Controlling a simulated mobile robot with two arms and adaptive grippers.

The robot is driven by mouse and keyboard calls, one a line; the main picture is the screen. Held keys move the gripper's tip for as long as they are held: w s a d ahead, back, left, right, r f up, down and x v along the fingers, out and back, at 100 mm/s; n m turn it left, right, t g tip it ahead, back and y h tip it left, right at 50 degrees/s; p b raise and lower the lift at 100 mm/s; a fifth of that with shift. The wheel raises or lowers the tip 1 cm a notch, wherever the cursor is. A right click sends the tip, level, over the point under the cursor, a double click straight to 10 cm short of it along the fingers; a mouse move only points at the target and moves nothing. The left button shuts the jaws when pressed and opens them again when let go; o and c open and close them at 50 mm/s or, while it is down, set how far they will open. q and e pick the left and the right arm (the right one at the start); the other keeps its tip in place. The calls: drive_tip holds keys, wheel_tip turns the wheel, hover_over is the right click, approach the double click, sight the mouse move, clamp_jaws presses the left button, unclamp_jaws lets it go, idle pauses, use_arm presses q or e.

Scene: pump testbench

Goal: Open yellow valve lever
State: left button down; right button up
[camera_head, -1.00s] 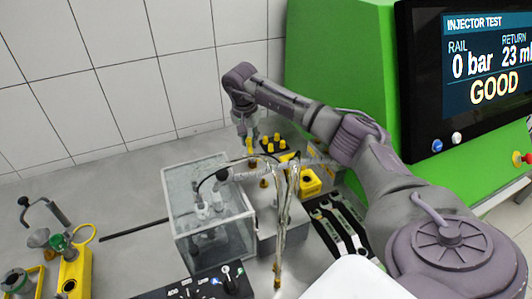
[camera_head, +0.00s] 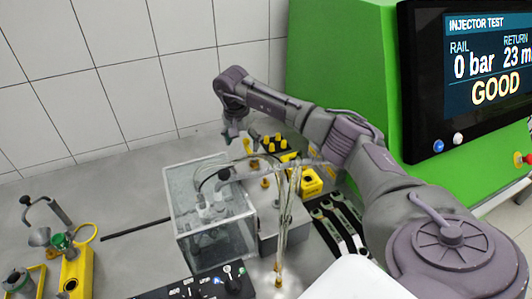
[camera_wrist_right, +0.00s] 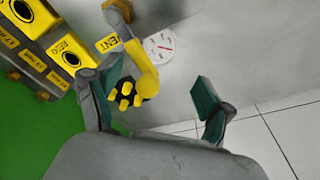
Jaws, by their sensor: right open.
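The yellow lever (camera_wrist_right: 143,65) shows in the right wrist view as a bent yellow bar beside a tag with partly hidden lettering. It lies between the spread fingers of my right gripper (camera_wrist_right: 152,92), nearer the left finger; I see no clear contact. In the head view, a small yellow piece that looks like the lever (camera_head: 254,144) stands just right of my right gripper (camera_head: 233,137). The gripper is open and empty, pointing down behind the clear tank. My left gripper is not in view.
A clear tank (camera_head: 180,215) stands in front, with clear tubes (camera_head: 282,215) to its right. Yellow-capped pieces (camera_head: 274,143) and a yellow block (camera_head: 310,183) stand close by.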

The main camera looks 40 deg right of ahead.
drive_tip(key=shift+s+d+r, duration=0.1)
drive_tip(key=shift+d, duration=0.05)
drive_tip(key=shift+d+r, duration=0.15)
drive_tip(key=shift+r+p, duration=2.2)
drive_tip(key=shift+r, duration=0.65)
drive_tip(key=shift+f, duration=0.1)
